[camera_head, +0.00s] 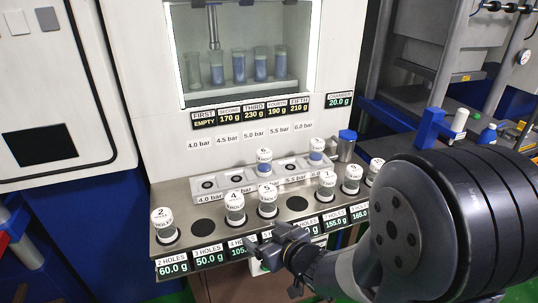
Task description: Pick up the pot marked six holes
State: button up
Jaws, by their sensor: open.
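A small pot (264,162) with a white lid stands in the middle socket of the pale rack (220,191); its lid digit looks like a 6. A second pot (316,150) stands in the rack's right end socket, and its digit is too small to read surely. Both show blue in their lower part. My gripper (272,258) is open and empty, in front of the steel shelf's front edge, below and nearer than the rack. My arm hides part of the shelf's right side.
The steel shelf holds a row of pots, including 2 (162,225), 4 (234,207) and 7 (326,186), with dark empty spots (207,226) between some. Weight labels run along its front. A lit chamber (248,45) with several glasses is above. A blue-capped cylinder (347,146) stands right of the rack.

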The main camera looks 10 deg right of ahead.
aim_at(263, 156)
jog(key=i+l, duration=0.1)
jog(key=i, duration=0.35)
jog(key=i+l+z, duration=0.1)
jog(key=i, duration=0.35)
